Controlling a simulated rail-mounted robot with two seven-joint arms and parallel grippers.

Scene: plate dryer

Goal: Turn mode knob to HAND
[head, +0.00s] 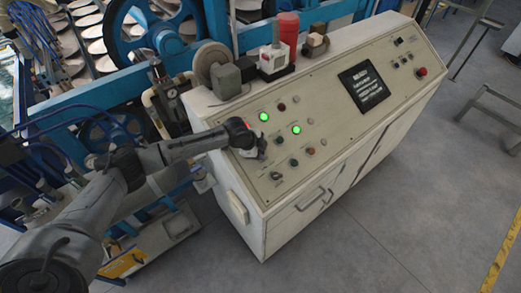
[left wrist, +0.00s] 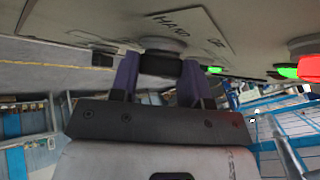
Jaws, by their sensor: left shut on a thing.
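The mode knob (left wrist: 160,63) is a dark knob on a round grey base, set in the beige control panel (head: 330,108). A label plate (left wrist: 190,24) beside it carries the word HAND and other lettering that I cannot fully read. My left gripper (left wrist: 159,78) is shut on the knob, with one purple-grey finger on each side. In the head view the left gripper (head: 254,150) is at the panel's left end and hides the knob. Which way the knob points cannot be told. My right gripper is not in view.
Green lit buttons (head: 296,130) and small dark buttons stand close to the gripper. A screen (head: 363,87) and a red button (head: 421,72) are farther right. A red-and-white signal unit (head: 277,55) stands on the cabinet top. Blue machinery (head: 125,68) lies behind and left.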

